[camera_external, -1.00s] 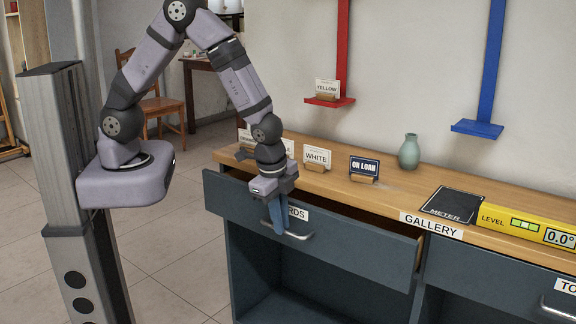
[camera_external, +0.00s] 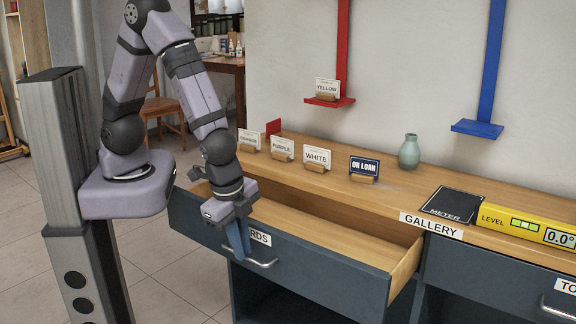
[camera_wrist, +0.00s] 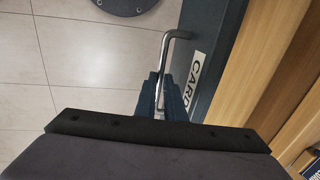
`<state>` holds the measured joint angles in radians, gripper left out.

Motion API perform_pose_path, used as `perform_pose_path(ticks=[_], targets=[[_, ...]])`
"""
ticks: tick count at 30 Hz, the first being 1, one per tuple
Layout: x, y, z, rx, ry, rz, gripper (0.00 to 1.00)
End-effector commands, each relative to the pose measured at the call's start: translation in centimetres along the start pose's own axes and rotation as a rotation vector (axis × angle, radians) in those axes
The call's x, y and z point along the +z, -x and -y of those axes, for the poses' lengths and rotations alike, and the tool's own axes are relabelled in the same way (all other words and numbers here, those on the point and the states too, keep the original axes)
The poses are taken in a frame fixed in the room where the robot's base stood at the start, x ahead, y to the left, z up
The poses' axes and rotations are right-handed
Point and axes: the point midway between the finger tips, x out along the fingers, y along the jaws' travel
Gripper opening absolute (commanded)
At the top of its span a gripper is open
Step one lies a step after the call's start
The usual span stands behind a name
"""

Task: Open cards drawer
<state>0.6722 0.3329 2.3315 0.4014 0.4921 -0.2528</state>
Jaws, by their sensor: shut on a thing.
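The cards drawer (camera_external: 320,272) has a dark blue-grey front and a wooden inside, and it stands well out from the cabinet. The part of its inside that shows looks empty. My gripper (camera_external: 240,250) is shut on the metal handle (camera_external: 264,264) at the drawer's front, with its blue fingers pointing down. The gripper covers part of the label. In the wrist view, the fingers (camera_wrist: 162,98) close around the bar handle (camera_wrist: 165,55), beside the label reading "CARD" (camera_wrist: 203,80).
On the wooden countertop (camera_external: 400,195) stand several small cards in wooden holders, a green vase (camera_external: 409,152), a black meter pad (camera_external: 452,204) and a yellow level (camera_external: 525,224). Another closed drawer (camera_external: 490,283) is at the right. Open floor lies in front at the left.

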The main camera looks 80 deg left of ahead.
Motion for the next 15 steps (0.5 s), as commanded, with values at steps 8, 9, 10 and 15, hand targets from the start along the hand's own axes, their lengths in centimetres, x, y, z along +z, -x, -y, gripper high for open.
perform_pose_path(ticks=[8, 9, 10, 15], targets=[[-0.11, 0.07, 0.07, -0.001, 0.0, -0.002, 0.28], [-0.1, 0.06, 0.07, 0.0, 0.0, -0.002, 0.28], [-0.09, 0.06, 0.07, 0.0, 0.0, -0.002, 0.28], [-0.1, 0.27, 0.08, -0.001, 0.0, -0.002, 0.28]])
